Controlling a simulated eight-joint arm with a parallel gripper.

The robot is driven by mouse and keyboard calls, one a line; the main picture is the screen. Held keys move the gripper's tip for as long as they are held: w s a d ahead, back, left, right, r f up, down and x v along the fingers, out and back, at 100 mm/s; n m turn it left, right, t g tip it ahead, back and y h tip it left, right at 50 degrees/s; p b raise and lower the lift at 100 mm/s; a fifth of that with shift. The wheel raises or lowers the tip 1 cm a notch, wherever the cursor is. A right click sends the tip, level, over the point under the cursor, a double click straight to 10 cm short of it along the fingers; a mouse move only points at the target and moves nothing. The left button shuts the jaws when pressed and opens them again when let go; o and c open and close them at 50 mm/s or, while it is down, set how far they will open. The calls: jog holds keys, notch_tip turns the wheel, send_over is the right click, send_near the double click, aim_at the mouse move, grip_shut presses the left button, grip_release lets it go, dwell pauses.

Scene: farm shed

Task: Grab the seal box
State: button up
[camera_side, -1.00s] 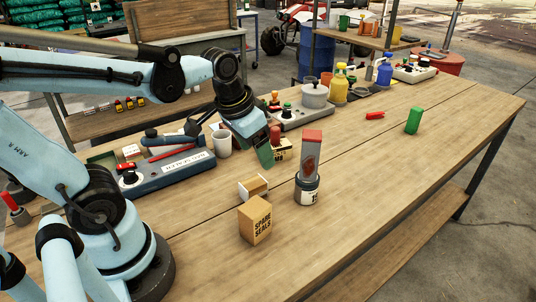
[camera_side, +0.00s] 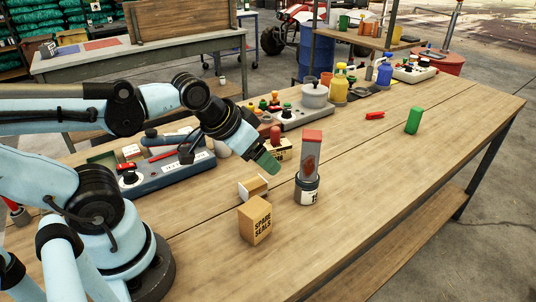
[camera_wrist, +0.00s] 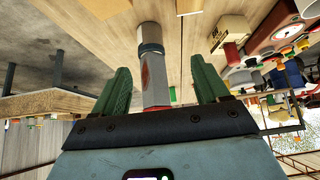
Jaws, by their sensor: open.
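The seal box is a small tan carton marked "SPARE SEALS" (camera_side: 255,222), standing upright on the near part of the bench in the side view.
A jar (camera_side: 306,192) with the red-and-grey block on it stands right of the box. A blue sealer unit (camera_side: 165,172) is at left. The bench at right is mostly clear.

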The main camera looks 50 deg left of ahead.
aim_at(255, 206)
jog(key=shift+o, duration=0.3)
jog(key=d+g, duration=0.1)
jog(key=g, duration=0.1)
jog(key=s+d+n+g, duration=0.1)
jog(key=g, duration=0.1)
jog(key=s+d+n+g, duration=0.1)
jog(key=g, duration=0.1)
jog(key=shift+s+d+r, duration=0.15)
jog(key=shift+d+r, duration=0.1)
jog(key=shift+s+d+g, duration=0.2)
jog(key=shift+s+g, duration=0.1)
jog(key=shift+g, duration=0.3)
jog(key=shift+s+f, duration=0.1)
jog(key=shift+f, duration=3.05)
jog(key=shift+s+d+f, duration=0.15)
jog(key=shift+s+f, duration=0.05)
jog(key=shift+f, duration=0.7)
jog(key=shift+s+d+f, duration=0.15)
jog(key=shift+s+f, duration=0.05)
jog(key=shift+f, duration=1.65)
